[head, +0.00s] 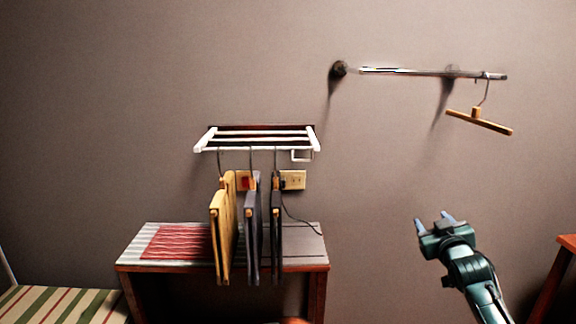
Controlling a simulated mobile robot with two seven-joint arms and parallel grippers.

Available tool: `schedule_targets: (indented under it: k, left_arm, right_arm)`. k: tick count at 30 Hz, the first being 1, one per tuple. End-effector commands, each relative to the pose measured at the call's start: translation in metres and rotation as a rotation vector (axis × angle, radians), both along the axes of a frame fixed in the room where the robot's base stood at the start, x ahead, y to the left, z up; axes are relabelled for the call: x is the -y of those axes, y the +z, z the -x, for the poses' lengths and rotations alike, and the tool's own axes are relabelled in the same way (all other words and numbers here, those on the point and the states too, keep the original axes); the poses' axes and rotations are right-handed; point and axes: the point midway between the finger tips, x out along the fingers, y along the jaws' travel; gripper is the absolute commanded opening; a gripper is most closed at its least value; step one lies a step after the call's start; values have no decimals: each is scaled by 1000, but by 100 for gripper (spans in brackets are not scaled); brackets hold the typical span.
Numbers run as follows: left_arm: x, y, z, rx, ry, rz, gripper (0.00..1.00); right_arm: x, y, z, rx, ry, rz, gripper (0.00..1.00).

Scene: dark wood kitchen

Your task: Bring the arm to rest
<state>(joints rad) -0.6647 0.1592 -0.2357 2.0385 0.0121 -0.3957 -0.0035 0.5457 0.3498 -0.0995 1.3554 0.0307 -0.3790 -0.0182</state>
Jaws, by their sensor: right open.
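My right gripper (434,220) is open and empty, raised in front of the bare wall at the lower right. Its arm comes in from the bottom right corner, and its two fingers point up. A wooden hanger (479,121) hangs by its hook near the right end of the wall rail (430,72), above and to the right of the gripper and apart from it. My left gripper is not in view.
A white wall rack (258,147) holds several hangers with yellow (220,240) and dark clothes (251,235). Below stands a wooden table (135,257) with a red patterned cloth (178,242). A striped cushioned seat (60,306) is lower left. Another wooden piece (553,283) edges in at right.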

Motion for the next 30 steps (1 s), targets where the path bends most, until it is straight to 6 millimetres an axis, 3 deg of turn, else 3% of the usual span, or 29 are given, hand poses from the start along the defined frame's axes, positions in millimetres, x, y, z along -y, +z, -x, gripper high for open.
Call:
schedule_targets:
  k: [1,8,11,15,18,21,24,27,30]
  left_arm:
    - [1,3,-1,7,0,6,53]
    - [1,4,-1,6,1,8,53]
    - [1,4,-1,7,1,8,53]
    - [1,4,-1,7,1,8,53]
    - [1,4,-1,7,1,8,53]
    - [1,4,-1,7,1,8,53]
    - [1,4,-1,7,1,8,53]
    - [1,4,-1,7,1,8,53]
    - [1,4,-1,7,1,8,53]
  right_arm:
    - [-12,-31,12,-48,14,-6,53]
    - [-60,-115,69,-158,90,-28,53]
    - [-86,-157,109,-222,131,-51,53]
    - [-128,-213,186,-326,193,-106,53]
    - [-157,-243,249,-404,230,-160,53]
    - [-181,-259,306,-473,254,-215,53]
    - [-197,-265,351,-525,265,-263,53]
    - [-206,-266,379,-558,270,-294,53]
    - [-211,-265,393,-574,272,-311,53]
